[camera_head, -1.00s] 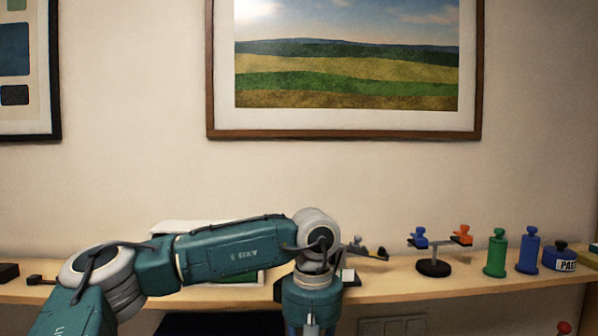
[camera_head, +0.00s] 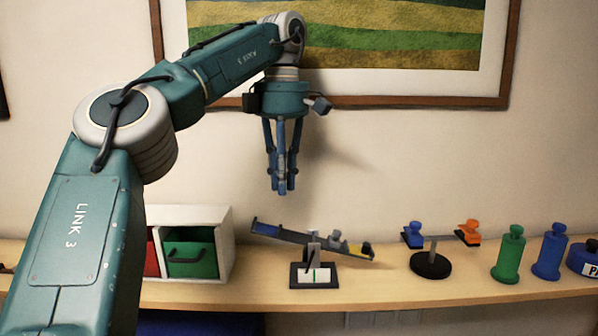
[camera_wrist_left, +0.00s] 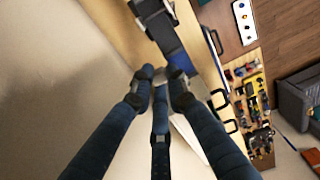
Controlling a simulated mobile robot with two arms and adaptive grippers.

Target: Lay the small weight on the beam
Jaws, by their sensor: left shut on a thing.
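The beam (camera_head: 285,233) is tilted on a dark stand (camera_head: 314,276). Its blue left end is high and its yellow right end is low. A grey weight (camera_head: 337,239) sits on its right half. My left gripper (camera_head: 282,190) points down above the left half of the beam, clear of it. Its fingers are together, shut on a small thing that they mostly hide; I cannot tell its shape. The left wrist view also shows the closed fingers of my left gripper (camera_wrist_left: 160,78). My right gripper is not in view.
A white box with a green drawer (camera_head: 190,257) stands left of the beam. To the right are a small balance (camera_head: 430,264) with blue and orange pieces, a green weight (camera_head: 509,254) and a blue weight (camera_head: 550,252). A framed picture (camera_head: 400,102) hangs behind.

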